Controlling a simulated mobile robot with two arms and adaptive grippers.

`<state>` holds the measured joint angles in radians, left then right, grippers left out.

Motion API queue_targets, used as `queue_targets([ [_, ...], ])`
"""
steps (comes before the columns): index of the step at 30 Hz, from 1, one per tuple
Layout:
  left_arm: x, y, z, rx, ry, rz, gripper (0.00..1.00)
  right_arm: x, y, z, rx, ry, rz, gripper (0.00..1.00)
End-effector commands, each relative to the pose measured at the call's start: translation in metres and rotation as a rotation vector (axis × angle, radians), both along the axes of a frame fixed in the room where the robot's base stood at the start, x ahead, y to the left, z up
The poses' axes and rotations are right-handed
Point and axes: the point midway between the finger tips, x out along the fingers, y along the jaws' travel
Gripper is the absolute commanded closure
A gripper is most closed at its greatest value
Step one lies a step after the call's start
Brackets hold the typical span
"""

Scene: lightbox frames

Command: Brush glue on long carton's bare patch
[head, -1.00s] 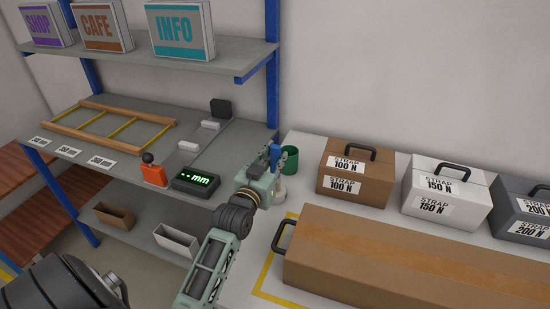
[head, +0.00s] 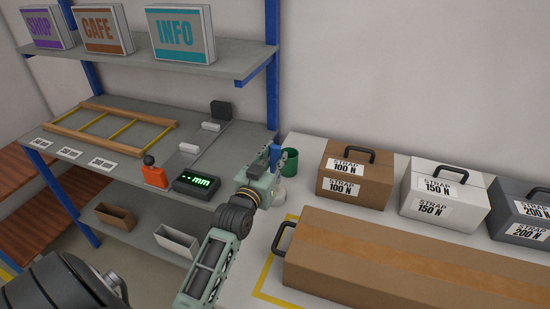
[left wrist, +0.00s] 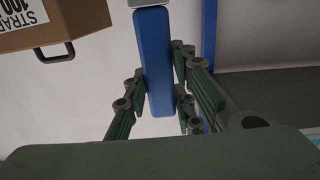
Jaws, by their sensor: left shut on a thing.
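The long carton (head: 330,276) lies on the bench at the lower right, with a lighter tan strip (head: 420,252) along its top and a black handle at its left end. My left gripper (head: 275,158) is left of and beyond the carton, beside a green cup (head: 291,160). It is shut on a blue handle (head: 275,152), which I take to be the glue brush. In the left wrist view the blue handle (left wrist: 155,60) stands between the fingers, with a pale part at its top edge. The brush's bristles cannot be made out. My right gripper is not in view.
Strap boxes marked 100 N (head: 345,188), 150 N (head: 440,205) and 200 N (head: 525,222) stand behind the carton. A shelf rack (head: 240,140) with a digital gauge (head: 196,183) is on the left.

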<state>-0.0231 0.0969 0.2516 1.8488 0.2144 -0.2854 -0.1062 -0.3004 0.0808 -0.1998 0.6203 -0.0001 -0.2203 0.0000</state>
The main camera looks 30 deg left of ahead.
Motion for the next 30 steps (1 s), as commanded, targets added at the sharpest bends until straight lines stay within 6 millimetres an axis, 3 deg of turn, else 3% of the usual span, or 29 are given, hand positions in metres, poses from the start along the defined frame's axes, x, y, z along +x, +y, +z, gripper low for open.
queue_targets([
  [1,0.000,0.000,0.010,0.001,-0.001,0.000,0.98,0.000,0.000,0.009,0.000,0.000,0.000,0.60],
  [18,0.000,0.000,0.055,0.001,-0.003,0.000,0.98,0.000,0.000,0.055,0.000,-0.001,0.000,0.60],
  [30,0.000,0.000,0.057,0.001,-0.003,0.000,0.98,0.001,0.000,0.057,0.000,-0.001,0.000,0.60],
])
